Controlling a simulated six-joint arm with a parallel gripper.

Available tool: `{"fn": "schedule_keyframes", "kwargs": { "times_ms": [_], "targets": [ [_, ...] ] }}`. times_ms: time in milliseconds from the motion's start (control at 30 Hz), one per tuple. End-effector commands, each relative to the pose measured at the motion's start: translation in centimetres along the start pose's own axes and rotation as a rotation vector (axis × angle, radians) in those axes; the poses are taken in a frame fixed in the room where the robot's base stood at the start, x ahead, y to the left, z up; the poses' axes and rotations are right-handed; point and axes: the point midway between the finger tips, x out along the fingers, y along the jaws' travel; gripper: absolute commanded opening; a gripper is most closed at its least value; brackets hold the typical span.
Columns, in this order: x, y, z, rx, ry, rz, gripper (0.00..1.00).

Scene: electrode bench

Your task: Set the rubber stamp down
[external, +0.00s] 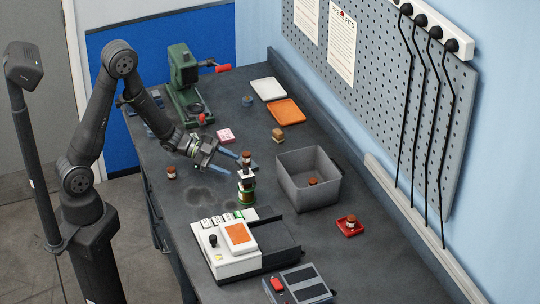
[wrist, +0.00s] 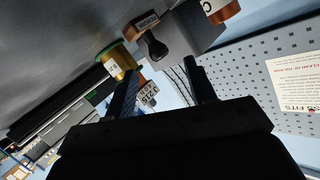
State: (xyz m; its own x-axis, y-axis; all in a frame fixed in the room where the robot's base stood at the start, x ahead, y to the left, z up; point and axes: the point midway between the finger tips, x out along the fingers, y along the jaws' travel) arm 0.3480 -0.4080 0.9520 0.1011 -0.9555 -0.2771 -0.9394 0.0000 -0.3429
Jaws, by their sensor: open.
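The rubber stamp (wrist: 152,38) shows in the wrist view as a brown block with a pale label and a black handle. The handle points toward the gap between my fingers, and the stamp appears apart from them. My gripper (wrist: 163,82) is open, with nothing visible held between its fingers. In the external view my gripper (external: 240,160) is low over the middle of the bench, beside a cluster of small items. I cannot clearly pick the stamp out of that cluster there.
A grey bin (external: 318,190) stands right of my gripper. A white device (external: 222,264) is in front, and a green machine (external: 184,75) behind. Orange and white trays (external: 268,89) lie at the back.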

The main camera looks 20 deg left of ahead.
Motion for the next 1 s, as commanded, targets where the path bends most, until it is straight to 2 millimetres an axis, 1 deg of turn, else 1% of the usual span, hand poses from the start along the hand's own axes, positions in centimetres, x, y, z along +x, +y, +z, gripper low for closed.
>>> {"fn": "schedule_keyframes", "kwargs": {
  "times_ms": [167, 300, 400, 633, 767, 800, 867, 900, 1000],
  "targets": [
    [1.6, 0.2, -0.1, 0.000, 0.000, 0.003, 0.51],
    [3.8, 0.3, -0.2, 0.000, 0.000, 0.003, 0.51],
    [4.9, 0.3, -0.2, 0.000, -0.001, 0.001, 0.51],
    [5.1, 0.2, -0.2, 0.000, -0.002, -0.001, 0.51],
    [5.0, 0.2, -0.2, 0.000, -0.001, -0.001, 0.25],
    [5.0, 0.2, -0.2, 0.000, -0.001, -0.001, 0.17],
    [5.0, 0.2, -0.2, 0.000, -0.001, -0.001, 0.06],
    [5.0, 0.2, -0.2, 0.000, -0.001, -0.001, 0.02],
    [5.0, 0.2, -0.2, 0.000, -0.001, -0.001, 0.00]
  ]
}}
